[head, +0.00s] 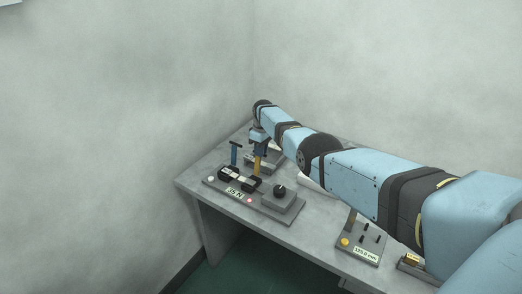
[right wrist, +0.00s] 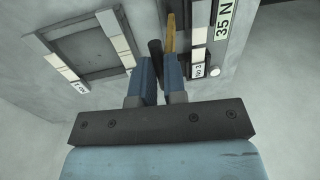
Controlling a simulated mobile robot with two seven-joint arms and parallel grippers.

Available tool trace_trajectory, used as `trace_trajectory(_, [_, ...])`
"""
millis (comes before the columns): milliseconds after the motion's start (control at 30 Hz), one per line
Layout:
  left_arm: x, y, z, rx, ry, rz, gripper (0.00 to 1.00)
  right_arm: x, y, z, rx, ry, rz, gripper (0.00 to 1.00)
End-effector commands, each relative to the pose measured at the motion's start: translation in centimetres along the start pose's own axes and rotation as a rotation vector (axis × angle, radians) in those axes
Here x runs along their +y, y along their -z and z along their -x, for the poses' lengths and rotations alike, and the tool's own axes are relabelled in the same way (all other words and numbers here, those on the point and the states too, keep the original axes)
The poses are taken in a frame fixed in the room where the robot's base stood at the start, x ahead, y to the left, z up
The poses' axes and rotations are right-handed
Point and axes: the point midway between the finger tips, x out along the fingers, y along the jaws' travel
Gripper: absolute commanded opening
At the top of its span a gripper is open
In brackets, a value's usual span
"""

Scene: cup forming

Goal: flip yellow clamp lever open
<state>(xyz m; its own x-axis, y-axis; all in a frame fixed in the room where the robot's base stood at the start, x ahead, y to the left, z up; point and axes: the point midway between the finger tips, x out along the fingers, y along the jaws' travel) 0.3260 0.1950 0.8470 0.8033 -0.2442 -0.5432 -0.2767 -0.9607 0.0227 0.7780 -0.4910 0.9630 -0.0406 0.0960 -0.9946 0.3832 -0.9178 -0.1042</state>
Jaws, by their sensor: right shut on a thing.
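The yellow clamp lever (head: 257,166) stands upright on the dark clamp fixture labelled "35 N" in the head view. Its yellow arm also shows in the right wrist view (right wrist: 171,34), beside a dark cylindrical grip (right wrist: 156,57). My right gripper (head: 259,146) is at the lever's top, with its fingers (right wrist: 158,78) closed around the dark grip. The fingers and wrist hide part of the lever's upper end. My left gripper is not in view.
A black knob (head: 280,191) sits on a grey block. A panel with small levers (head: 361,241) is at the table's right. Walls stand close behind and left of the grey table (head: 225,162).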

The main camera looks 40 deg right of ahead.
Motion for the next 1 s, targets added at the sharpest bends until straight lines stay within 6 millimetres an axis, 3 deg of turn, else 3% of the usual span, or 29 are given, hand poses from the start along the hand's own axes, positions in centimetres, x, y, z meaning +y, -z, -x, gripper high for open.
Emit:
trace_trajectory(33, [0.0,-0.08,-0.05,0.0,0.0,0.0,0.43,0.77,-0.26,0.26,0.004,-0.016,-0.005,0.0])
trace_trajectory(467, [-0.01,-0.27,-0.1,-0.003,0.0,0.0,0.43,1.05,-0.28,0.49,0.006,-0.023,-0.006,0.0])
trace_trajectory(500, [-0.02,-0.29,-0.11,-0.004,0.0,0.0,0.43,1.05,-0.28,0.51,0.007,-0.024,-0.006,0.14])
trace_trajectory(600, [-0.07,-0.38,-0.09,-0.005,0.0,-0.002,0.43,1.0,-0.25,0.51,0.007,-0.022,-0.006,0.37])
trace_trajectory(1000, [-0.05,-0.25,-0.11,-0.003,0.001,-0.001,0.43,0.72,-0.3,0.16,0.002,-0.014,-0.005,0.38])
